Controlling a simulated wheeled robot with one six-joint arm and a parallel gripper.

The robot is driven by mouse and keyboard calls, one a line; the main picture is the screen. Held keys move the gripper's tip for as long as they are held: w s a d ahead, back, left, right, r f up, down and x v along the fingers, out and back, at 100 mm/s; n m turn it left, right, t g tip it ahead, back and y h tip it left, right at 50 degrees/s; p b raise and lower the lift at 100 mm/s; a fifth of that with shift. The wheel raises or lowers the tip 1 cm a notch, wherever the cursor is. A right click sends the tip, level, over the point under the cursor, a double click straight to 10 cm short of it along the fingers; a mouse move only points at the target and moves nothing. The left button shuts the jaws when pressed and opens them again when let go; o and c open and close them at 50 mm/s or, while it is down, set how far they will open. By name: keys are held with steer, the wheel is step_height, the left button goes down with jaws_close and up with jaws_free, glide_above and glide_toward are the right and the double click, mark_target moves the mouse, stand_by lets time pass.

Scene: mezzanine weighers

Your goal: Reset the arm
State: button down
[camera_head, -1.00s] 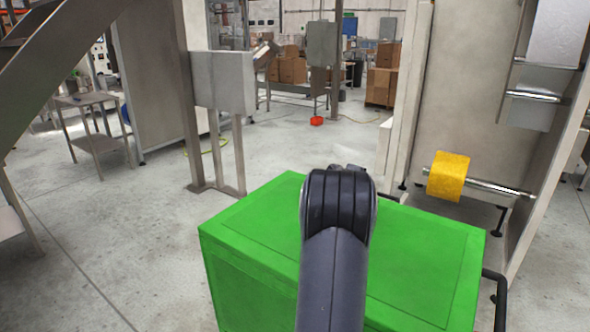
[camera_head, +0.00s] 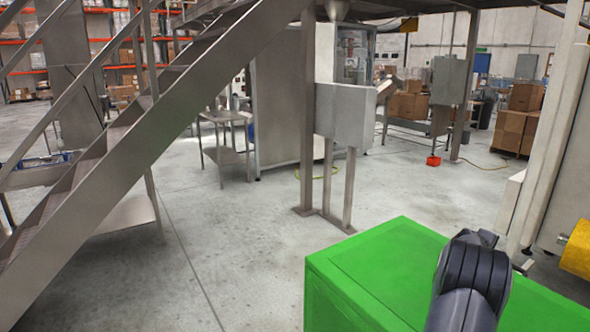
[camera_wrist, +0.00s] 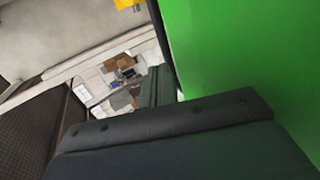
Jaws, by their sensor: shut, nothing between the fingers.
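My arm (camera_head: 468,280) shows at the lower right of the head view as a dark grey link with a black rounded joint, bent away from the camera. My gripper is hidden behind that joint in the head view. In the wrist view, the dark housing of my gripper (camera_wrist: 165,128) fills the bottom edge. It is shut, and no held object shows. A plain green surface lies close beside it on the right of that view.
A metal staircase (camera_head: 130,150) rises at the left. A grey box on posts (camera_head: 345,110) stands in the middle. A yellow roll (camera_head: 578,248) is at the right edge, near my arm. A red item (camera_head: 433,161) lies on the floor behind. Open floor (camera_head: 240,235) stretches left of my arm.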

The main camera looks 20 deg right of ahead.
steer(key=shift+p+x, duration=0.4)
steer(key=shift+x, duration=0.85)
steer(key=shift+d+f, duration=0.1)
